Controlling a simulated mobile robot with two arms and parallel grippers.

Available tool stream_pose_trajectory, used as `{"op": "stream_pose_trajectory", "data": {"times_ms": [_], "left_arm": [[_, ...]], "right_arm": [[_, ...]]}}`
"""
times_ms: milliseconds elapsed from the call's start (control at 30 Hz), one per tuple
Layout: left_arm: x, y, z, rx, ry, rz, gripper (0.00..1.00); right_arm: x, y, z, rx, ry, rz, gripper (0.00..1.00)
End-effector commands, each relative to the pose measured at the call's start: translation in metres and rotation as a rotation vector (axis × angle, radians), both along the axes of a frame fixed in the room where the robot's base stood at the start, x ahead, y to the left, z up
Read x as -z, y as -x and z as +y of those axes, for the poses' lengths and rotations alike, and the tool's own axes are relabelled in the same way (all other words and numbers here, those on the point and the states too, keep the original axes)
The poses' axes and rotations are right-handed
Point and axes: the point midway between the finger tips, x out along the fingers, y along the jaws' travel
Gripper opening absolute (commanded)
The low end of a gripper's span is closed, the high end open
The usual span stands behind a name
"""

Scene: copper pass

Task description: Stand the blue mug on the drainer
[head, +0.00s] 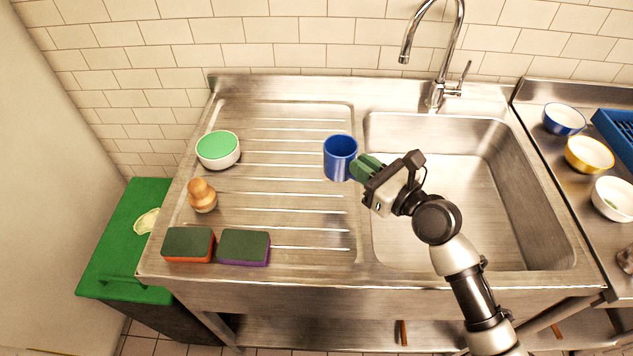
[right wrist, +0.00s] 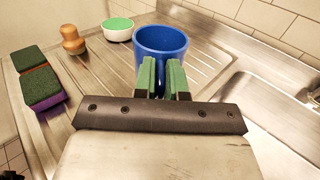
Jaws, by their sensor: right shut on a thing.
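The blue mug (head: 340,157) is upright at the right edge of the ribbed steel drainer (head: 290,222), close to the sink basin. I cannot tell whether its base touches the drainer. My right gripper (head: 364,168) comes from the right and its green fingers are shut on the mug's near side. In the right wrist view the mug (right wrist: 163,47) stands just beyond the closed fingers (right wrist: 163,76), with its open top up. My left gripper is not in view.
A green-and-white bowl (head: 218,149), a wooden-knobbed brush (head: 201,195), and two sponges (head: 188,244) (head: 244,247) are on the drainer's left. The tap (head: 437,70) rises behind the sink (head: 480,190). Bowls (head: 588,154) stand at far right. The drainer's middle is clear.

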Motion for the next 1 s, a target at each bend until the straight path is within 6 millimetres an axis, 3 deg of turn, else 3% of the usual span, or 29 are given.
{"op": "stream_pose_trajectory", "data": {"times_ms": [100, 333, 467, 700, 1000], "left_arm": [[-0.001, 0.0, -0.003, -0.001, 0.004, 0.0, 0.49], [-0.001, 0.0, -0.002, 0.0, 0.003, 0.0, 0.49], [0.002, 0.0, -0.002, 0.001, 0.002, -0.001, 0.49], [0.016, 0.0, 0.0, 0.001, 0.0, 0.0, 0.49], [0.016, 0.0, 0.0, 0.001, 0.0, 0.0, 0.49]], "right_arm": [[0.015, -0.003, 0.028, -0.002, -0.002, 0.001, 0.0], [0.035, -0.006, 0.061, -0.001, -0.001, -0.002, 0.0], [0.044, -0.007, 0.065, -0.001, 0.002, -0.004, 0.0], [0.077, -0.007, 0.065, -0.002, 0.004, -0.004, 0.0], [0.078, -0.007, 0.065, -0.001, 0.0, -0.003, 0.0]]}}
